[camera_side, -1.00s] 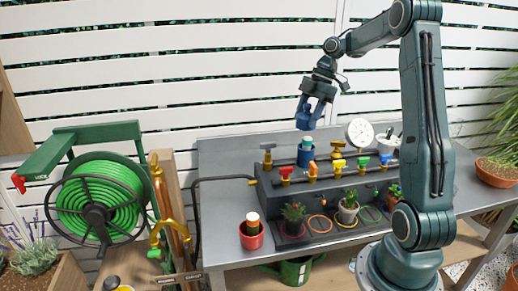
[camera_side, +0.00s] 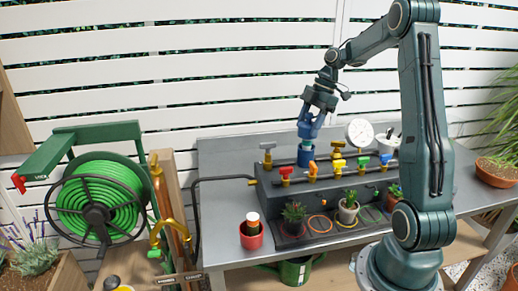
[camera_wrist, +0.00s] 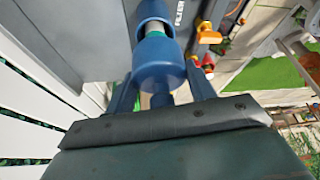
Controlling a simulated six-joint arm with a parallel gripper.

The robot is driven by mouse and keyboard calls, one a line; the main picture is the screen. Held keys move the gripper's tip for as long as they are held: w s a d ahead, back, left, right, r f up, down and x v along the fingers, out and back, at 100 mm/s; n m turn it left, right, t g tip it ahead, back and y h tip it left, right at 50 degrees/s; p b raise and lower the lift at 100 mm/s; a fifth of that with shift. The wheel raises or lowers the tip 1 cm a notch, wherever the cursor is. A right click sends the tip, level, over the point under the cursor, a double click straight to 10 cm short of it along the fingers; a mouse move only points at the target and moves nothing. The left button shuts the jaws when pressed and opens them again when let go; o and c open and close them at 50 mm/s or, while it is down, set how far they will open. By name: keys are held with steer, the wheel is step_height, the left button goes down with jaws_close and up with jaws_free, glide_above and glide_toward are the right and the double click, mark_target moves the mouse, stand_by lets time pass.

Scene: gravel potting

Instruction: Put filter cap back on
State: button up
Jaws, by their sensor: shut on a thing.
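My gripper (camera_side: 311,124) is shut on the blue filter cap (camera_wrist: 158,62), which sits between its fingers in the wrist view. The blue filter housing (camera_side: 305,157) stands upright at the back of the bench, straight below the gripper. A pale cartridge with a teal end (camera_wrist: 153,27) rises from the housing, which also shows at the top of the wrist view (camera_wrist: 150,9). The cap is close over the cartridge, with a strip of cartridge visible between cap and housing. I cannot tell whether the cap touches it.
Red, orange, yellow and blue valve handles (camera_side: 338,165) stand right beside the housing on the dark manifold. A round white gauge (camera_side: 359,132) is behind. Small potted plants (camera_side: 347,207) and a red pot (camera_side: 251,235) are in front.

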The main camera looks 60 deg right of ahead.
mark_target(310, 113)
steer(key=shift+f, duration=1.7)
steer(key=shift+f, duration=0.15)
stand_by(1.2)
steer(key=o, duration=1.5)
steer(key=shift+r, duration=3.5)
